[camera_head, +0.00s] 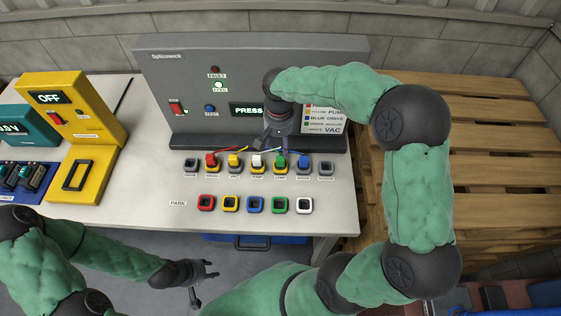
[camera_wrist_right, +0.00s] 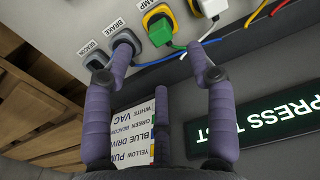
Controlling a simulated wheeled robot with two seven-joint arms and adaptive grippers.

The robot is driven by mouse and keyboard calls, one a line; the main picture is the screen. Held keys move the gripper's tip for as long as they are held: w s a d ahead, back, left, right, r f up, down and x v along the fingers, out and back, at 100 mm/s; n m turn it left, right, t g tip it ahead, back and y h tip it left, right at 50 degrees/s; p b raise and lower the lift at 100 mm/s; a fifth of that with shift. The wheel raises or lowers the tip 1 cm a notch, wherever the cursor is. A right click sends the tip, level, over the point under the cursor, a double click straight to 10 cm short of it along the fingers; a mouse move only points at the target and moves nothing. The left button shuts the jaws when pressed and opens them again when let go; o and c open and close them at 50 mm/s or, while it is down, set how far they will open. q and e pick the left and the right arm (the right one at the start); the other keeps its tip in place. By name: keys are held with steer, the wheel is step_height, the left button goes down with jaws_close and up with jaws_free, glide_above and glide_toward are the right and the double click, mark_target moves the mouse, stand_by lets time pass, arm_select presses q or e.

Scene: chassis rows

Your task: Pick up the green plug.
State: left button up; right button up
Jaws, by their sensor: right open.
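The green plug (camera_head: 280,161) sits upright in the yellow-rimmed LAMP socket in the row along the table. It also shows in the right wrist view (camera_wrist_right: 160,32), above the gap between the fingers. My right gripper (camera_head: 272,140) is open and empty, just behind the plug row near the grey console. My left gripper (camera_head: 209,281) is open and empty, low in front of the table edge.
The blue plug (camera_head: 303,160) and white plug (camera_head: 257,160) flank the green one. Yellow (camera_head: 234,160) and red (camera_head: 211,160) plugs stand further left. A PARK row of coloured sockets, including a green one (camera_head: 279,205), is empty in front. The grey console (camera_head: 190,105) rises behind.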

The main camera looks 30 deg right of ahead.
mark_target(280, 158)
step_height(280, 158, down, 6)
steer(key=shift+r+b, duration=0.2)
steer(key=shift+b, duration=0.55)
steer(key=f, duration=0.1)
steer(key=f+b, duration=0.1)
steer(key=f, duration=0.1)
steer(key=f+b, duration=0.1)
steer(key=f, duration=0.1)
steer(key=shift+w+d, duration=0.2)
steer(key=shift+d, duration=0.15)
jaws_close()
